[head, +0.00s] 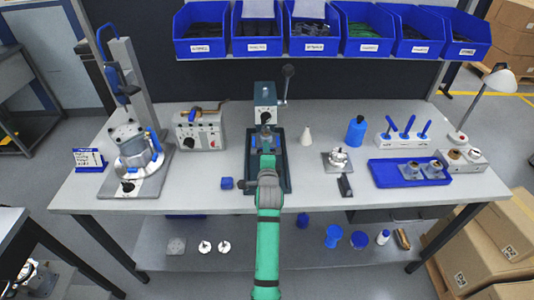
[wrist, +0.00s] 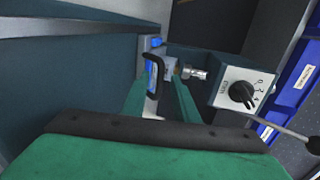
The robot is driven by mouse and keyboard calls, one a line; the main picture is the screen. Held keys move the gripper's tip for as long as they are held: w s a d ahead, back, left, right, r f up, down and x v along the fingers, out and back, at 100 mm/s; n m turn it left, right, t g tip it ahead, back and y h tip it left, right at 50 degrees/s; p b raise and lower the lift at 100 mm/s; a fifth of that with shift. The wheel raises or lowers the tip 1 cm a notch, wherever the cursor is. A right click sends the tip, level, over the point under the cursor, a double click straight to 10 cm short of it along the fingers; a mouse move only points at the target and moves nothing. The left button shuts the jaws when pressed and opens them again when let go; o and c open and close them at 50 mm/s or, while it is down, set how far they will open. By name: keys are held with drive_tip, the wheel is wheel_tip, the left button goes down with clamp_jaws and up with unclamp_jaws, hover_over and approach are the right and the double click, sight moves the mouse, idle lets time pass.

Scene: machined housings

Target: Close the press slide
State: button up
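The press (head: 265,96) stands at the back middle of the bench, a grey-blue box with a black knob and a ball-ended lever; its knobbed face also shows in the wrist view (wrist: 258,90). A dark bed (head: 283,182) runs from it toward the bench front. My gripper (head: 266,142) is over the bed's far part, just in front of the press. In the wrist view, its two green fingers (wrist: 160,98) stand apart, with a black handle (wrist: 152,75) between them, nearer the left finger. Contact cannot be told. My arm hides much of the slide.
A small blue block (head: 227,183) lies left of the bed. Blue bins (head: 325,45) hang above the back edge. The front bench strip is mostly clear.

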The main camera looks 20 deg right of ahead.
drive_tip(key=v, duration=1)
drive_tip(key=shift+s, duration=0.4)
drive_tip(key=shift+w+a, duration=0.1)
drive_tip(key=shift+a, duration=0.05)
